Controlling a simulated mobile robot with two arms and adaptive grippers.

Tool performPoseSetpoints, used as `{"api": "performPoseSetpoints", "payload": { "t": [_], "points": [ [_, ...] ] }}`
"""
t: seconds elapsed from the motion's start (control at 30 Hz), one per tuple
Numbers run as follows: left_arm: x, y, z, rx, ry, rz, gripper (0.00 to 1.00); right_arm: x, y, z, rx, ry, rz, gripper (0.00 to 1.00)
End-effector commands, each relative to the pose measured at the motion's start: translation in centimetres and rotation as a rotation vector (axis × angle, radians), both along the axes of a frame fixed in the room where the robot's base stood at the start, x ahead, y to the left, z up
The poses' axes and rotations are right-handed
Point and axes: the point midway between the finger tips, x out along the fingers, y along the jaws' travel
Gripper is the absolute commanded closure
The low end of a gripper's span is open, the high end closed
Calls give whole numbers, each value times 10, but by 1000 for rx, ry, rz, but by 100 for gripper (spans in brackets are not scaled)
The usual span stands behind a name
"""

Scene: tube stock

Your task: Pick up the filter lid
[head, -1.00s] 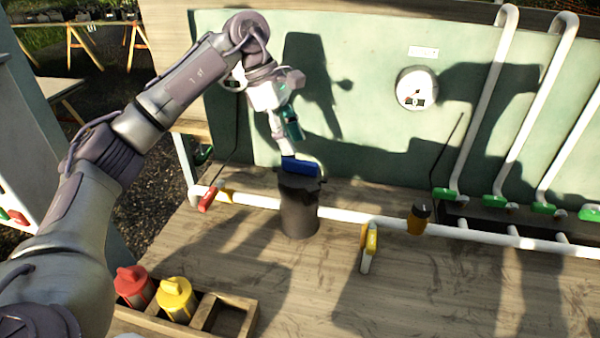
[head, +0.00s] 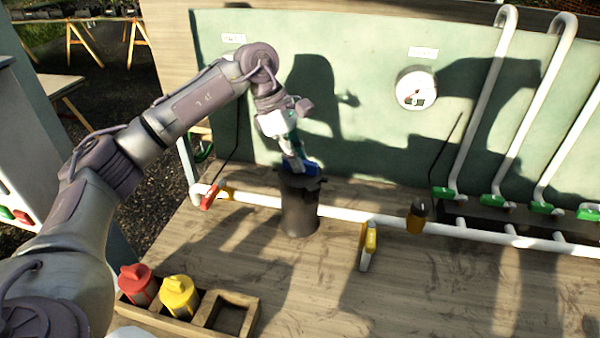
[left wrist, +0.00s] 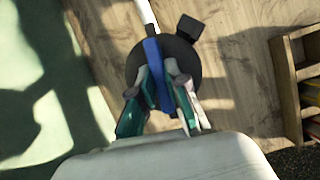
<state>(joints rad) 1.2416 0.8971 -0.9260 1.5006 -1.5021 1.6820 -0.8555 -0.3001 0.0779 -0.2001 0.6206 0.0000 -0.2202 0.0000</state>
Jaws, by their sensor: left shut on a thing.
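The filter lid (left wrist: 185,62) is a dark round disc with a blue bar handle (head: 311,169) across its top. It sits on top of the dark cylindrical filter housing (head: 299,212), beside the white pipe. I cannot tell whether there is a gap under the lid. My left gripper (head: 298,164) reaches down from above and is shut on the blue handle. In the left wrist view, the fingers (left wrist: 160,86) stand on either side of the blue bar. My right gripper is not in view.
A wooden tray (head: 250,312) at the front left holds a red cartridge (head: 137,284) and a yellow cartridge (head: 178,296); one compartment is empty. A white pipe (head: 345,215) with a yellow-handled valve (head: 369,243) runs across. A green panel with a gauge (head: 416,88) stands behind.

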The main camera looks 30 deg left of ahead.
Motion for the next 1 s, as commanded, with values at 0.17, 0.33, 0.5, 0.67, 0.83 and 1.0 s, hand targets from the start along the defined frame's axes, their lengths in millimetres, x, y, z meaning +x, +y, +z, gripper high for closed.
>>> {"api": "performPoseSetpoints", "payload": {
  "t": [0.17,0.33,0.5,0.67,0.83,1.0],
  "points": [
    [0,0,0,-1,-1,0,100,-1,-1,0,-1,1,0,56],
    [0,0,3,-1,-2,1,100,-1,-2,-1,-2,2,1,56],
    [1,0,19,-2,-4,2,100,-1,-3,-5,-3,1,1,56],
    [1,-8,45,-2,-5,-6,100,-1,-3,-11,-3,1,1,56],
    [-2,-47,67,-1,-5,-7,100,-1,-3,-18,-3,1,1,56],
    [-5,-83,89,-1,-4,-6,100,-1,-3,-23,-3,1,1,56]
  ]
}}
